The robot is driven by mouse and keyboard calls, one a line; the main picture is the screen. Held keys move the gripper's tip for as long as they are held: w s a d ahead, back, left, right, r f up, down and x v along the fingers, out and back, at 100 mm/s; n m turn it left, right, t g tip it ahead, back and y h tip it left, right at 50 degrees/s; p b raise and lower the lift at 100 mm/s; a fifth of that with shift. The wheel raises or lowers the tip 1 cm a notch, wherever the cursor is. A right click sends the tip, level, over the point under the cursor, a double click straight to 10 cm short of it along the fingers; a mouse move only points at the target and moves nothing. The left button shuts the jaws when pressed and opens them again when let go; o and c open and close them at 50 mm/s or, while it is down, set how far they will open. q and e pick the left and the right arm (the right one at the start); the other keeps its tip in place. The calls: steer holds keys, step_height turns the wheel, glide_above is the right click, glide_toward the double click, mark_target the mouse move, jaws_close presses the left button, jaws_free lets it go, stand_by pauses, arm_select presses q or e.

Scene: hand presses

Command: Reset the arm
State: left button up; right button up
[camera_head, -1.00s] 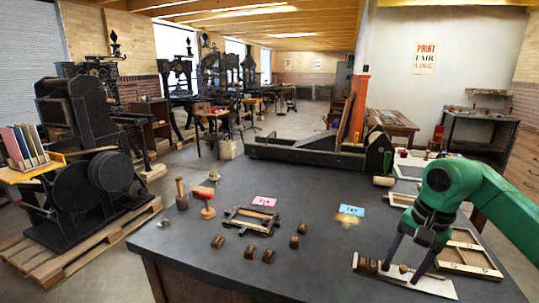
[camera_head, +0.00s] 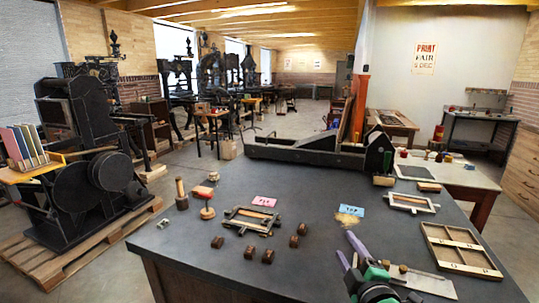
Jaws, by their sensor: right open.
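My right gripper (camera_head: 346,245) is at the bottom edge of the camera_head view, right of centre, over the front of the dark table (camera_head: 330,210). Its two purple fingers stand apart, pointing up and left in the picture, with nothing between them. Its green and black body is cut off by the lower edge. A pale flat tray (camera_head: 436,286) holding small brown blocks lies just right of it, partly hidden by the gripper. My left gripper does not show.
Several brown blocks (camera_head: 268,256) lie left of the gripper, near a framed form (camera_head: 252,220) with a pink card (camera_head: 264,202). A blue card (camera_head: 352,210) lies behind the gripper. A wooden compartment tray (camera_head: 461,251) lies at right.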

steer(key=s+d+f+m+g+h, duration=0.1)
steer(key=s+d+f+m+g, duration=0.1)
steer(key=s+f+m+g, duration=0.45)
steer(key=s+d+f+m+g+h, duration=0.1)
steer(key=s+d+f+m, duration=0.2)
steer(key=f, duration=0.6)
steer(key=s+f+m+g+y, duration=0.1)
steer(key=s+f+m+g, duration=0.15)
steer(key=s, duration=0.45)
steer(key=s+f+m+g, duration=0.1)
steer(key=s+f+g, duration=0.25)
steer(key=s, duration=0.25)
step_height(320, 180, down, 22)
steer(key=s, duration=0.2)
steer(key=s+d+f+g, duration=0.2)
steer(key=s+f, duration=1.4)
steer(key=s, duration=0.1)
steer(key=shift+s+d+f+n, duration=0.15)
steer(key=shift+d+f+n, duration=0.15)
steer(key=shift+d+f, duration=0.05)
